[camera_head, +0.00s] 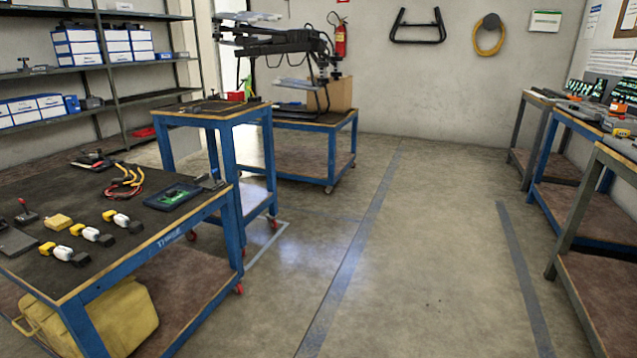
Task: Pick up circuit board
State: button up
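The likely circuit board (172,196) is a dark, flat, blue-edged rectangle with a green patch. It lies flat near the right edge of the black-topped, blue-framed table (148,226) at the left. Its fine details are too small to make out. Red and yellow cables (128,181) lie just to its left. A small dark grey item (212,181) lies to its right, near the table corner. My gripper is not in view.
Several yellow-white-black parts (92,235) lie along the table's front. A yellow case (110,315) sits underneath. A taller blue stand (212,112) is behind, with a large drone (275,42) beyond. The middle floor (400,230) is clear; benches (590,125) line the right.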

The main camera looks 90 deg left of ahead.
aim_at(173, 196)
jog(key=u, duration=3.7)
jog(key=i+l+u, duration=0.1)
jog(key=i, duration=0.3)
jog(key=i+l, duration=0.3)
jog(key=i+l+u, duration=0.15)
jog(key=i, duration=0.4)
